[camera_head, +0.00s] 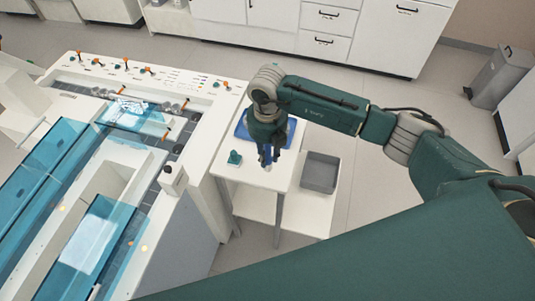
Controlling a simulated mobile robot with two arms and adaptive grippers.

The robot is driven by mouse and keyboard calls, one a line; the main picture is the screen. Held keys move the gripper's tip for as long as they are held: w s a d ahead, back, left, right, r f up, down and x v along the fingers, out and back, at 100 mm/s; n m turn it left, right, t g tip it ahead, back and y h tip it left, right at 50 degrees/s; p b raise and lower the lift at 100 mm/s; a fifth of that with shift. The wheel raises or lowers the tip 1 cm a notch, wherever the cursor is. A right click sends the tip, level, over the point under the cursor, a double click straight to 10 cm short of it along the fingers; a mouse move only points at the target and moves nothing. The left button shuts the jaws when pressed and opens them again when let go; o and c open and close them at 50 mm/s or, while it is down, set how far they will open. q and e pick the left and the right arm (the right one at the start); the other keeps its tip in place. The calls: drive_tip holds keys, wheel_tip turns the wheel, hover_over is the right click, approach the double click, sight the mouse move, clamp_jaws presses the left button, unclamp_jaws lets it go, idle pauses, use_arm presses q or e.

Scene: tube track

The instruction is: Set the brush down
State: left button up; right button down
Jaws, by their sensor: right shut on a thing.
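My right gripper (266,150) points down over the small white side table (252,176), shut on the brush (268,157). Only a small blue and pale part of the brush shows below the fingers; the rest is hidden by my gripper. I cannot tell whether its lower end touches the table top. A blue tray (291,132) lies on the table behind my gripper, partly covered by it. My left gripper is not in view.
A small teal piece (234,158) stands on the table left of the gripper. A grey bin (320,171) sits to the table's right. The tube track machine (205,97) is at the left. The table's front part is bare.

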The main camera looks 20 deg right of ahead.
drive_tip(key=shift+f, duration=0.5)
drive_tip(key=shift+f, duration=0.1)
drive_tip(key=c, duration=1.5)
unclamp_jaws()
drive_tip(key=shift+o, duration=0.2)
